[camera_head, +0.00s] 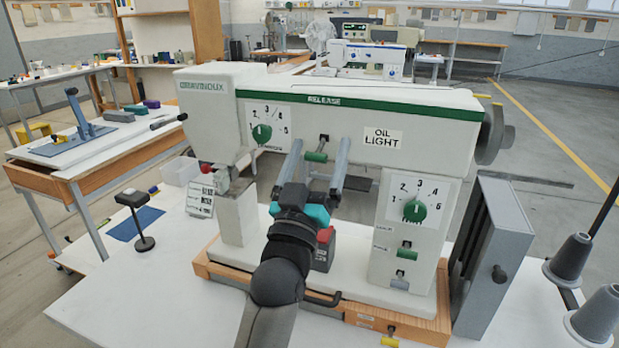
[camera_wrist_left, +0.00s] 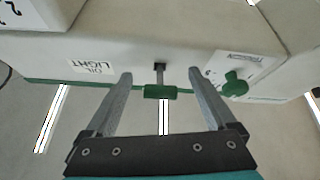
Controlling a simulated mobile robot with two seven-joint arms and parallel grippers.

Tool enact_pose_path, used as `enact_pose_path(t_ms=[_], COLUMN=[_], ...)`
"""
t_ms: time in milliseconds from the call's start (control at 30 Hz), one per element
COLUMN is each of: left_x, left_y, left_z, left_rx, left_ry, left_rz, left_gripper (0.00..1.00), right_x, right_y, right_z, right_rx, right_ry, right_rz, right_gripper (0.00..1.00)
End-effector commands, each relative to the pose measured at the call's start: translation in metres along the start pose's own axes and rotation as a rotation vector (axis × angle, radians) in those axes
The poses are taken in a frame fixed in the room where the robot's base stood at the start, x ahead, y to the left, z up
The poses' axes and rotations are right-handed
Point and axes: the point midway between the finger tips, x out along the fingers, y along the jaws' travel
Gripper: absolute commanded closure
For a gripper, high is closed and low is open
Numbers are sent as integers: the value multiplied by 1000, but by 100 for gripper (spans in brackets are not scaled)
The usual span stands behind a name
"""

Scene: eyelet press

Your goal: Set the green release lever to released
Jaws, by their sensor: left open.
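The green release lever (camera_head: 316,156) sticks out of a slot in the front of the white press (camera_head: 360,112), below the word RELEASE on the green stripe. It also shows in the left wrist view (camera_wrist_left: 160,91) as a green grip on a grey stem. My left gripper (camera_head: 320,143) is open in front of the press. In the left wrist view its two fingers (camera_wrist_left: 160,74) appear on either side of the lever, with a gap on each side. I cannot tell how far the tips are from the press. My right gripper is not in view.
A green dial (camera_head: 262,133) is left of the lever, and a second dial (camera_head: 414,210) is on the right column. Below that is another small green handle (camera_head: 407,253). A grey box (camera_head: 488,262) stands at the right. A black stand (camera_head: 136,215) is at the left.

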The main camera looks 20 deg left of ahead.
Motion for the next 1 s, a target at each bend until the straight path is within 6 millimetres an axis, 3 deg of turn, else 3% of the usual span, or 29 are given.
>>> enact_pose_path(t_ms=[167,800,1000], left_x=[-18,-118,-140], left_y=[0,0,0], left_z=[1,1,1], left_rx=[1,1,0], left_ry=[-3,-4,-3], left_rz=[0,1,1], left_gripper=[10,10,10], right_x=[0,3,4], right_y=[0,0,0], right_z=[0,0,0], right_rx=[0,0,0], right_ry=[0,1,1], right_rz=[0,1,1], right_gripper=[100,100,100])
